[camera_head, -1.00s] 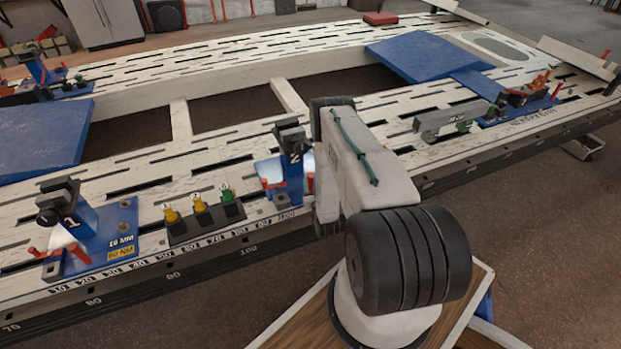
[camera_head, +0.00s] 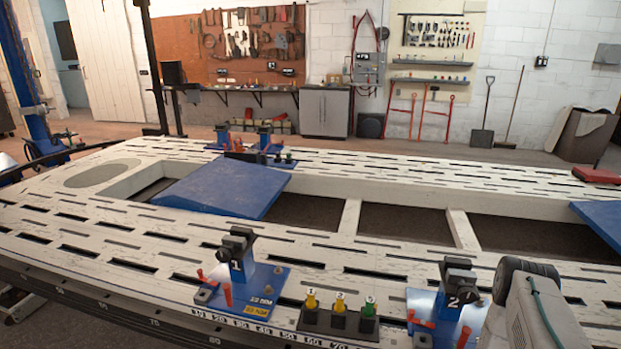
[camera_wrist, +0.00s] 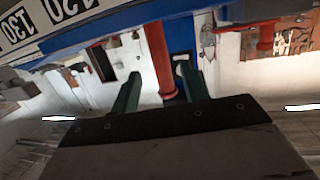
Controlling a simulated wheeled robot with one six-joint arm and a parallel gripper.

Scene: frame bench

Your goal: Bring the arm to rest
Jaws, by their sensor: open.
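My arm (camera_head: 535,305) shows at the lower right of the head view, close beside the blue clamp stand marked 2 (camera_head: 458,290). My gripper's end is hidden in the head view. In the wrist view my gripper (camera_wrist: 160,72) is open, with two dark green fingers apart. A red handle (camera_wrist: 160,60) shows between the fingers in the picture, in front of a blue surface. I cannot tell whether the fingers touch it.
The slotted white frame bench (camera_head: 120,235) fills the foreground. Clamp stand 1 (camera_head: 238,262) and a black holder (camera_head: 338,320) with yellow and green pieces stand left of clamp 2. A blue ramp (camera_head: 225,187) lies behind them. Tool boards hang on the far wall.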

